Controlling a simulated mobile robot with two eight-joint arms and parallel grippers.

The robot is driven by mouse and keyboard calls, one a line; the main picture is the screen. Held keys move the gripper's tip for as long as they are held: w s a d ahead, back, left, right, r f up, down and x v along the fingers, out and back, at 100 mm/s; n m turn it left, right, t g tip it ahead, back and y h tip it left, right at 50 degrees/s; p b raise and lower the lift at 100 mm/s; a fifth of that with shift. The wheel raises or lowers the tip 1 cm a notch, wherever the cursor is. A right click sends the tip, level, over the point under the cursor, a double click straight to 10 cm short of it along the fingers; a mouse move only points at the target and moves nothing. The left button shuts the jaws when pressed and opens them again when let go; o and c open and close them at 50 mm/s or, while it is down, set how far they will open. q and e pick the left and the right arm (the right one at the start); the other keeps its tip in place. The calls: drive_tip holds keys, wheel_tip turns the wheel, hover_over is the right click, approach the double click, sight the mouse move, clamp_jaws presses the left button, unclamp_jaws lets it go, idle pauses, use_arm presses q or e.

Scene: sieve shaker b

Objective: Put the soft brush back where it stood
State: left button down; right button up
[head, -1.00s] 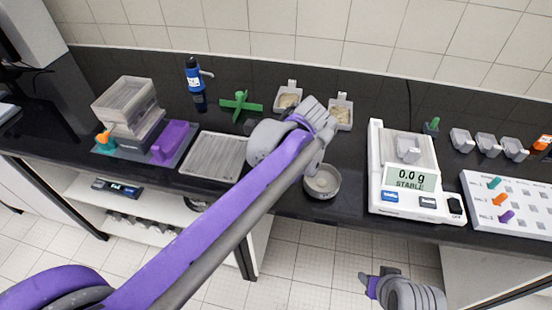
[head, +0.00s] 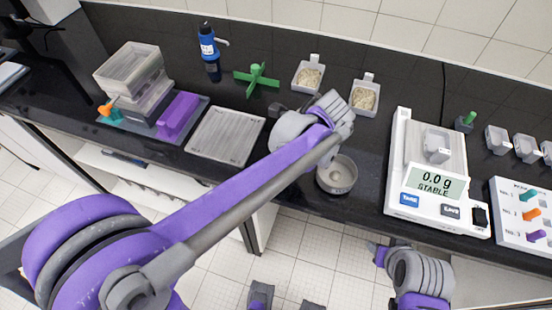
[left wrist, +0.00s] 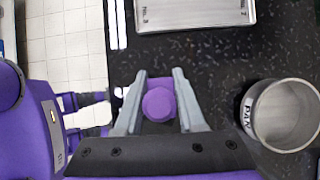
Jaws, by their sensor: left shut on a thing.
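In the left wrist view my left gripper (left wrist: 159,74) is shut on a purple round-ended thing (left wrist: 159,104), seen end-on. It looks like the soft brush's handle; its bristles are hidden. The gripper is above the dark bench, between the grey tray (left wrist: 190,12) and the round metal pan (left wrist: 285,115), apart from both. In the head view my left arm covers its fingers and the held thing. My right gripper (head: 379,254) is low in front of the bench, and its jaws are unclear. I cannot tell where the brush stood.
The tray (head: 226,137) and pan (head: 336,178) stand near the front edge. Sieve stack (head: 130,75), purple block (head: 178,115), blue bottle (head: 208,45) and green cross (head: 256,79) are left and behind. Two sample scoops (head: 308,76) stand behind; balance (head: 430,175) and peg board (head: 525,220) are right.

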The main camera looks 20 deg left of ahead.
use_arm(q)
drive_tip(key=shift+f, duration=1.2)
drive_tip(key=shift+f, duration=0.1)
drive_tip(key=c, duration=0.5)
unclamp_jaws()
drive_tip(key=v, duration=1.2)
drive_tip(key=shift+p, duration=0.3)
